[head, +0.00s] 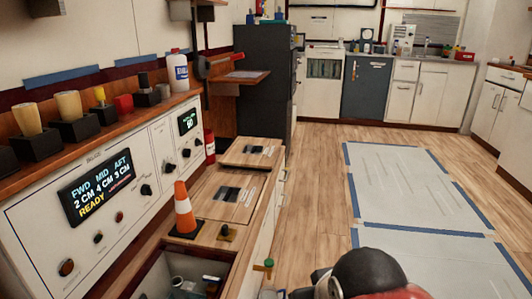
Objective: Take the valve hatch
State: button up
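No hatch carries a readable valve label, so I cannot tell which cover is the valve hatch. A wooden hatch cover (208,207) with a dark panel lies flat on the low bench, left of centre. A second wooden cover (240,160) with a dark patch lies farther back. In front of them is an open compartment (165,276) with pipe-like parts inside, partly cut off by the picture's edge. A small brass-coloured knob (228,231) stands at its back rim. Part of my arm, black and red, shows at the bottom centre. My gripper's fingers are not visible.
An orange cone (184,208) stands on the bench beside the nearer cover. A control panel (95,210) reads "FWD MID AFT, 2 CM 4 CM 3 CM, READY". A green-topped valve (265,266) stands right of the compartment. Wooden floor (309,190) is clear beside grey taped mats (395,180).

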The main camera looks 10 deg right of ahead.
aim_at(253, 153)
jog(key=i+l, duration=0.15)
jog(key=l, duration=0.2)
jog(key=i+l+u, duration=0.1)
jog(key=l, duration=0.25)
jog(key=i+l, duration=0.2)
jog(key=l, duration=0.15)
jog(key=i+l, duration=0.15)
jog(key=l, duration=0.2)
jog(key=i+l+u, duration=0.1)
jog(key=l, duration=0.25)
jog(key=i+l, duration=0.15)
jog(key=l, duration=0.2)
jog(key=i+l+u, duration=0.15)
jog(key=i+l, duration=0.45)
jog(key=i, duration=0.15)
jog(key=i+l+u, duration=0.15)
jog(key=i+l, duration=0.5)
jog(key=i+j, duration=0.15)
jog(key=i, duration=0.35)
jog(key=i+j+u, duration=0.1)
jog(key=i, duration=0.35)
